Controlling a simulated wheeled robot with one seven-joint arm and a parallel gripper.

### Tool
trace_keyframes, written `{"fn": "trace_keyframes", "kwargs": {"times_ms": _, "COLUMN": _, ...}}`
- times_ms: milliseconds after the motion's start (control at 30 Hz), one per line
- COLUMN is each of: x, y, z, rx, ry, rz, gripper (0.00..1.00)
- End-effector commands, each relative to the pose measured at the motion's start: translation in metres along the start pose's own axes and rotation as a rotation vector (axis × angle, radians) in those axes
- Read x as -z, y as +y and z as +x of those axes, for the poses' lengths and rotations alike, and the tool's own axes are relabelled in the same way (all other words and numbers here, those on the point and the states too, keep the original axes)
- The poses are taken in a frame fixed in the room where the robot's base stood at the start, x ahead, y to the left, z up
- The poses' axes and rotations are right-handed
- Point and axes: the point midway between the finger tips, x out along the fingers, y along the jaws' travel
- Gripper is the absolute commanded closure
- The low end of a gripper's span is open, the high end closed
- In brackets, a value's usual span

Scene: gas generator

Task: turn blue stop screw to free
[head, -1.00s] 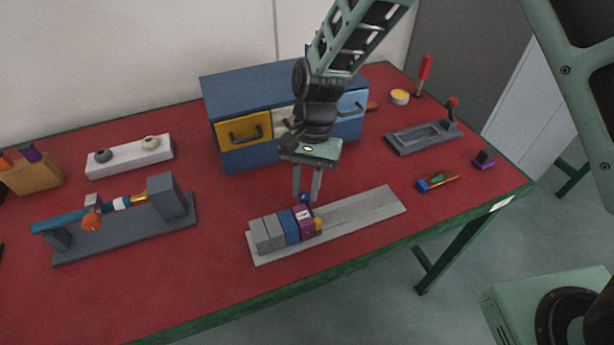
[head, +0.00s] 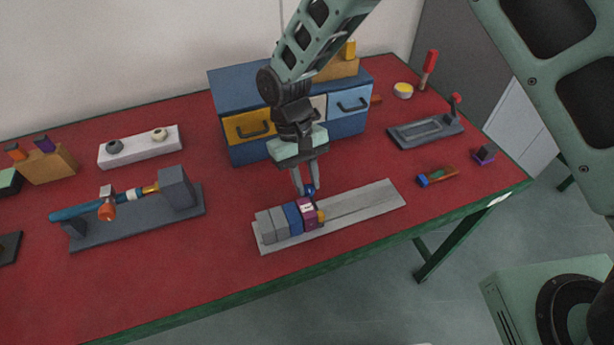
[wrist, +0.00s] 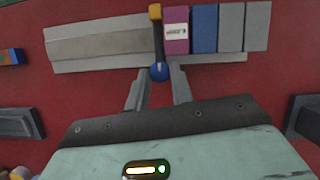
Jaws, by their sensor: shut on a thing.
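The blue stop screw (head: 309,190) is a small blue round head at the rear side of a grey rail (head: 365,208). In the wrist view the blue screw head (wrist: 159,72) sits at the end of a dark bar with a yellow tip (wrist: 155,12). My gripper (head: 304,190) points down at it, with one finger on each side, shut on the screw head. A magenta block with a white label (head: 308,213) stands beside the dark bar. A blue block (head: 292,218) and grey blocks (head: 272,226) follow to the left on the rail.
Behind stands a blue cabinet with a yellow drawer (head: 249,126) and a light blue drawer (head: 350,105). A grey fixture with a blue rod (head: 135,218) lies left. A grey tray (head: 425,131) is at right. The rail's right half is clear.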

Motion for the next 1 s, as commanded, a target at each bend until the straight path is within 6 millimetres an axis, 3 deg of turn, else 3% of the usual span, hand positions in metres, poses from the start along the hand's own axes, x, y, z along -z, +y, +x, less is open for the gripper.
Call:
{"fn": "trace_keyframes", "kwargs": {"times_ms": 700, "x": 0.0003, "y": -0.0010, "z": -0.0010, "rx": -0.026, "ry": 0.001, "rz": -0.065, "gripper": 1.00}}
{"fn": "trace_keyframes", "kwargs": {"times_ms": 733, "x": 0.0003, "y": -0.0010, "z": -0.0010, "rx": -0.026, "ry": 0.001, "rz": -0.065, "gripper": 0.69}}
{"fn": "trace_keyframes", "kwargs": {"times_ms": 800, "x": 0.0002, "y": -0.0010, "z": -0.0010, "rx": -0.026, "ry": 0.001, "rz": -0.065, "gripper": 0.55}}
{"fn": "trace_keyframes", "kwargs": {"times_ms": 1000, "x": 0.0001, "y": -0.0009, "z": -0.0005, "rx": -0.026, "ry": 0.001, "rz": -0.064, "gripper": 0.55}}
